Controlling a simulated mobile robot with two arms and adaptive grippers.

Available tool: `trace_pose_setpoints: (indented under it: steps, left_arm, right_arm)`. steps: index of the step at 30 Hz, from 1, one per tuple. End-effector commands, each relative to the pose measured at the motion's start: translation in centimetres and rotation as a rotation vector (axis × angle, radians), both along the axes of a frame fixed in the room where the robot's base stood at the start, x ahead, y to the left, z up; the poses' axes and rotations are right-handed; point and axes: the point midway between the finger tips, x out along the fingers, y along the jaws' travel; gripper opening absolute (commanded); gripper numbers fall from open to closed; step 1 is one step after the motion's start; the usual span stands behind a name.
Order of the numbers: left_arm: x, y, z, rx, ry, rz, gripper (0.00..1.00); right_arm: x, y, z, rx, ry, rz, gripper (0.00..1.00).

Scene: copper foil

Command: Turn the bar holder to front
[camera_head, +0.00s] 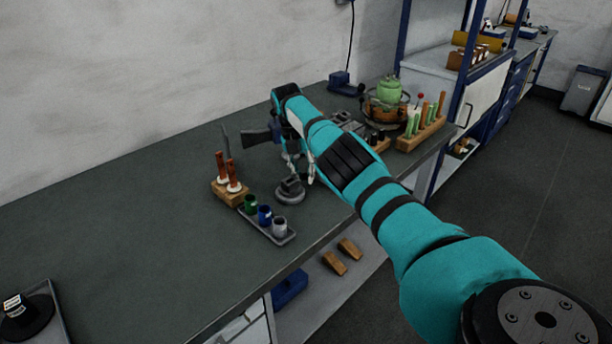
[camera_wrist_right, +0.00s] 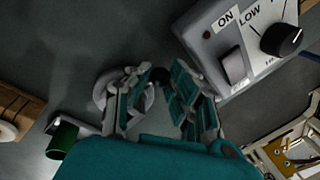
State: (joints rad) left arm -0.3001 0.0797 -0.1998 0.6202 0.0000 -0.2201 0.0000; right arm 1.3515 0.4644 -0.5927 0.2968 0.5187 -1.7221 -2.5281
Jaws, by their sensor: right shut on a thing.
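The bar holder seems to be the small grey stand with a round base (camera_head: 290,194) on the bench; its dark upper part is beside my right gripper's fingers. In the right wrist view its pale round base (camera_wrist_right: 104,92) shows at the left, partly behind a finger. My right gripper (camera_head: 299,174) reaches down from above, its fingers closed around a small dark round piece (camera_wrist_right: 160,76) of the holder. The fingers hide much of this piece, and which way the holder faces is hard to tell. My left gripper is in neither view.
Left of the holder are a wooden block (camera_head: 229,194) with upright brown-handled tools and a tray (camera_head: 268,231) of green, blue and grey cups. A switch box (camera_wrist_right: 232,40) stands close by. A wooden rack (camera_head: 422,134) is right; the bench's left is mostly clear.

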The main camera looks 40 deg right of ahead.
Motion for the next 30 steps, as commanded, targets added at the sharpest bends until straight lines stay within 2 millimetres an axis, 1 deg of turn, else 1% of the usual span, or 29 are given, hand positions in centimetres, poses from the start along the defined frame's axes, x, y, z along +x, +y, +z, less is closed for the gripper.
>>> trace_pose_setpoints:
  steps: [1, 16, 17, 23, 24, 30]
  left_arm:
    - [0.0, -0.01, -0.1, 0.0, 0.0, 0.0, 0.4]
    - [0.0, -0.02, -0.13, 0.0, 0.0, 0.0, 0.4]
    - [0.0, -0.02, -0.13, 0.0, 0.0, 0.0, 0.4]
    - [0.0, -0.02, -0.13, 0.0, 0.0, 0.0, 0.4]
    - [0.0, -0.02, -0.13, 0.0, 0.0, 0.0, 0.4]
    - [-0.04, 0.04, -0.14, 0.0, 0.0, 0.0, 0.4]
  right_arm:
    - [0.33, 0.35, 0.09, 0.004, -0.007, 0.015, 0.0]
    - [0.61, 0.4, 0.28, 0.003, -0.014, 0.035, 0.0]
    - [0.62, 0.41, 0.29, 0.002, -0.015, 0.035, 0.21]
    - [0.52, 0.32, 0.25, 0.001, -0.012, 0.032, 0.47]
    - [0.48, 0.28, 0.23, 0.001, -0.011, 0.032, 0.51]
    - [0.35, 0.16, 0.14, -0.001, -0.007, 0.028, 0.51]
